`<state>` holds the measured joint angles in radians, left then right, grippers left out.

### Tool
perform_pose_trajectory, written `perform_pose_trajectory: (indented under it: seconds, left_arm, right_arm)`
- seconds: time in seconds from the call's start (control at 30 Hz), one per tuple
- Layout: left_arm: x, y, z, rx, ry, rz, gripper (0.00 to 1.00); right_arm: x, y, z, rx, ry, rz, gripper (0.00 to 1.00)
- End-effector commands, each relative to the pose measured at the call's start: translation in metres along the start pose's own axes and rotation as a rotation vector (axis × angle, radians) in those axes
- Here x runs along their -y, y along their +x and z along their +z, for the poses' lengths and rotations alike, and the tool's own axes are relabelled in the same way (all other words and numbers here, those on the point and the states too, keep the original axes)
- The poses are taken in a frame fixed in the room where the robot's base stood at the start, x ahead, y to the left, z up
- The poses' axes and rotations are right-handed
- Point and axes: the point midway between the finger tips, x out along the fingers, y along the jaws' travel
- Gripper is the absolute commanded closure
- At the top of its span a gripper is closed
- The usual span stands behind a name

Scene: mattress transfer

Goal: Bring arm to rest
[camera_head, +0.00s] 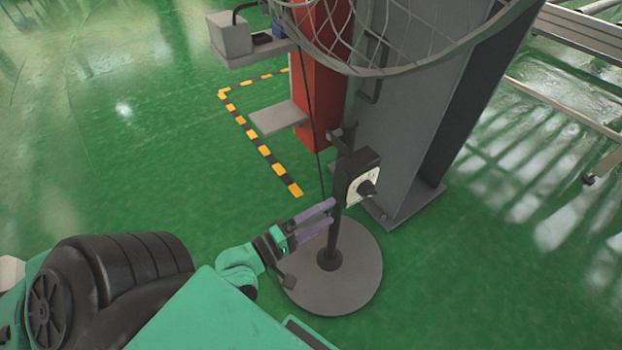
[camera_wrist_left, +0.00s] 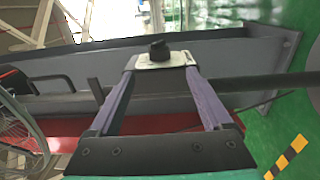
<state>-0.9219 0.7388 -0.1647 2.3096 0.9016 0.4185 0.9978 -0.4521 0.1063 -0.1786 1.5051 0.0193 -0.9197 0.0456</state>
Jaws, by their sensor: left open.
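My left gripper (camera_head: 331,212) reaches in from the lower left in the head view, with two purple fingers spread apart. Its fingertips are beside the post of a control stand, just below a dark control box (camera_head: 357,178) with a pale face and a black knob (camera_head: 367,188). In the left wrist view the box's pale face (camera_wrist_left: 150,62) and knob (camera_wrist_left: 157,48) show beyond and between the open fingertips. Nothing is clearly held; I cannot tell whether a finger touches the box or post. My right gripper is not in view.
The stand rests on a round grey base (camera_head: 350,280). Yellow-black tape (camera_head: 262,150) marks the green floor. The floor at left is clear.

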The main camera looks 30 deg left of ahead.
Motion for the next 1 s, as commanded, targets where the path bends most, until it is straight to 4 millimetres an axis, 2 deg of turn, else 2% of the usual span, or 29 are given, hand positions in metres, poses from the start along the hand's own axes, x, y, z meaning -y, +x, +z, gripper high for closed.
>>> perform_pose_trajectory:
  seconds: [0.1,0.2,0.77,0.87,0.97,1.0]
  left_arm:
    - [0.000,-0.023,0.001,0.001,0.000,-0.005,0.17]
    - [-0.001,-0.032,0.000,0.001,-0.001,0.000,0.17]
    - [0.003,-0.033,-0.001,0.001,0.019,-0.008,0.17]
    - [0.036,-0.032,-0.008,0.021,0.174,-0.106,0.17]
    - [0.106,-0.036,-0.022,0.081,0.453,-0.323,0.17]
    - [0.137,-0.040,-0.027,0.121,0.563,-0.426,0.17]
  right_arm:
    - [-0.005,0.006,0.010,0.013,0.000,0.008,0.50]
    - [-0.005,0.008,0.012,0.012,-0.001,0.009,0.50]
    - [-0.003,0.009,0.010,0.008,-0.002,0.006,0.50]
    - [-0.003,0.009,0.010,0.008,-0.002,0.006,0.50]
    - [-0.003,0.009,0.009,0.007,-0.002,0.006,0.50]
    - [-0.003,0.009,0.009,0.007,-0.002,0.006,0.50]
